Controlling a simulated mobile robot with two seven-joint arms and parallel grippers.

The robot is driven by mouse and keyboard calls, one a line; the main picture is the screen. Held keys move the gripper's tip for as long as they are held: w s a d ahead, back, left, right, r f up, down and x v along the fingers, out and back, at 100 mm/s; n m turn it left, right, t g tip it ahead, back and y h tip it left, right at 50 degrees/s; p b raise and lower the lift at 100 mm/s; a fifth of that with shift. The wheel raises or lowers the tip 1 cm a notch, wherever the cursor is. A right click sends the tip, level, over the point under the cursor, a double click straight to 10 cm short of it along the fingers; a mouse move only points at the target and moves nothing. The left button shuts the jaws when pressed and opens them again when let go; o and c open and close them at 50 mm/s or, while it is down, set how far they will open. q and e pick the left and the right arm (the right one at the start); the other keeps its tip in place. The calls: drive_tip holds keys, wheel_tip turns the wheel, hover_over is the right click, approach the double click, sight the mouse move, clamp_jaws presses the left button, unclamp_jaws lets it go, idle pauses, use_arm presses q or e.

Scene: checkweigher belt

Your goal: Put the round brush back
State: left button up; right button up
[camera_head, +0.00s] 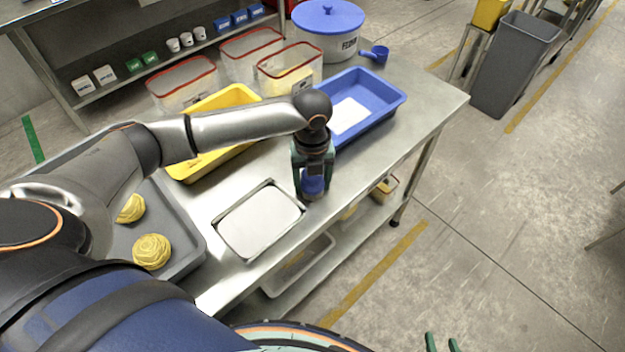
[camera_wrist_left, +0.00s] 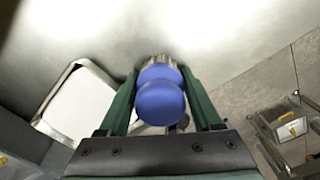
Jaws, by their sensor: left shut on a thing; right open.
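The round brush, with a blue knob handle (camera_head: 312,186), is between the fingers of my left gripper (camera_head: 313,180), which is shut on it. In the left wrist view the blue handle (camera_wrist_left: 160,98) sits between the green fingers, with a paler ridged part beyond it close to the steel table surface. Whether the brush touches the table I cannot tell. It is near the table's front edge, right of a pale rectangular plate in a metal tray (camera_head: 259,220). My right gripper (camera_head: 440,344) shows only its green fingertips at the bottom edge, apart and empty.
A blue tray (camera_head: 385,108) with a white sheet and a yellow tray (camera_head: 184,170) lie behind. Clear red-rimmed bins (camera_head: 184,88), a blue-lidded flour tub (camera_head: 327,45) and a blue scoop (camera_head: 377,53) stand further back. A grey tray (camera_head: 187,240) with yellow dough coils is left.

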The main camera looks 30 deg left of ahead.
use_arm(q)
drive_tip(key=shift+f, duration=0.15)
drive_tip(key=o, duration=1.3)
wheel_tip(320, 180, up, 12)
drive_tip(key=shift+r, duration=0.25)
